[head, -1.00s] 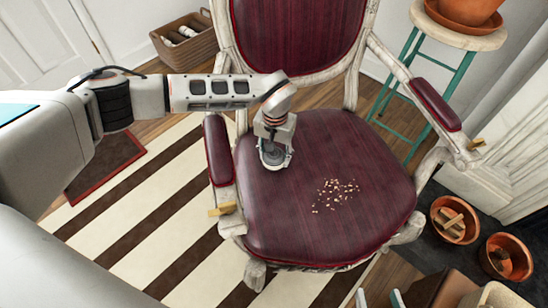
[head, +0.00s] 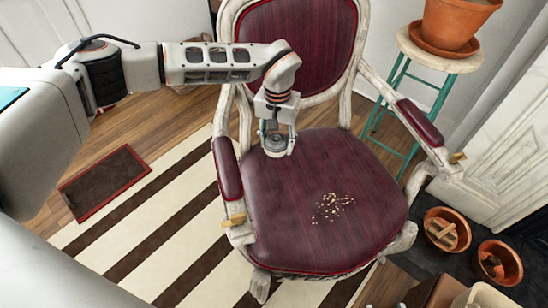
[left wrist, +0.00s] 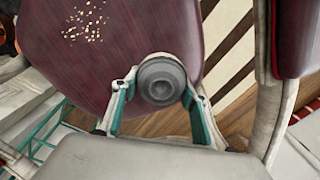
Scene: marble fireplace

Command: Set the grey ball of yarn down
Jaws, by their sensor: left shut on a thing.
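The grey ball of yarn (head: 275,143) is a small dark grey round thing between the fingers of my left gripper (head: 277,146). The gripper is shut on it and points down over the rear left part of the dark red chair seat (head: 300,200). In the left wrist view the ball (left wrist: 161,80) sits between the two teal-lined fingers, in front of the seat's edge. I cannot tell whether it touches the seat. My right gripper does not show clearly.
Crumbs (head: 333,207) lie mid-seat. The chair's armrests (head: 227,168) and backrest (head: 300,45) stand around the seat. A stool (head: 440,55) with a terracotta pot (head: 455,22) is at right, with two terracotta bowls (head: 447,229) below. The seat's front is clear.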

